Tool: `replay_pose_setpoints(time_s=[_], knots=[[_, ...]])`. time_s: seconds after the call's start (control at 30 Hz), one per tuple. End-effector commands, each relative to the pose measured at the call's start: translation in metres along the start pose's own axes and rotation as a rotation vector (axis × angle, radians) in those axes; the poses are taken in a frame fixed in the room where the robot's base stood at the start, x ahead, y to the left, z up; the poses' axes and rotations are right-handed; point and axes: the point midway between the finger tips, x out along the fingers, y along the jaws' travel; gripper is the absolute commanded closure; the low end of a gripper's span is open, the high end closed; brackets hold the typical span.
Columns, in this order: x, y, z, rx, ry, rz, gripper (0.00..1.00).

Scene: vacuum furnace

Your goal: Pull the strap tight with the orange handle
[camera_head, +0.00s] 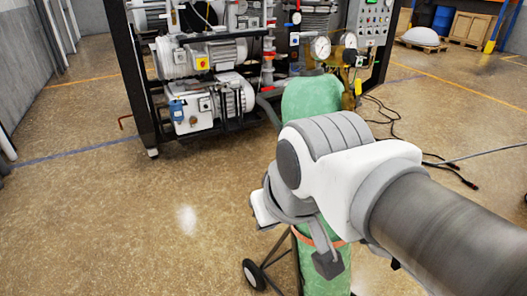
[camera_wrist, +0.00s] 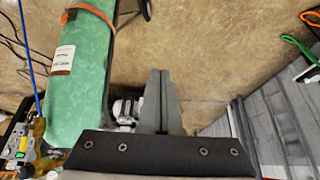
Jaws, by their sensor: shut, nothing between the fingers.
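A green gas cylinder (camera_head: 312,100) stands behind my arm, which hides its middle. An orange-brown strap (camera_head: 298,237) goes around its lower part. In the wrist view the cylinder (camera_wrist: 80,75) lies along the left, and the strap (camera_wrist: 95,12) crosses it near the top edge. A small orange-red piece (camera_wrist: 64,18) sits at the strap's left end; I cannot tell whether it is the handle. My gripper (camera_wrist: 160,72) is shut and empty, to the right of the cylinder and apart from the strap.
A cart wheel (camera_head: 254,274) stands beside the cylinder's base. Behind are pump machinery (camera_head: 205,90), pressure gauges (camera_head: 321,47) and black cables (camera_head: 400,130) on the floor. The floor at left is clear. The wrist view shows an orange loop (camera_wrist: 309,16) and a green loop (camera_wrist: 297,46) at upper right.

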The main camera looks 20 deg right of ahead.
Motion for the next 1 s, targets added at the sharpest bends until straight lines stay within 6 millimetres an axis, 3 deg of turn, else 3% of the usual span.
replay_pose_setpoints(time_s=[0.23,0.37,0.57,1.0], knots=[[0.001,0.0,0.0,-0.001,-0.001,0.001,1.0],[0.011,0.005,0.004,-0.021,-0.037,0.019,1.0],[0.052,0.03,0.02,-0.122,-0.204,0.109,1.0],[0.144,0.107,0.057,-0.482,-0.662,0.364,1.0]])
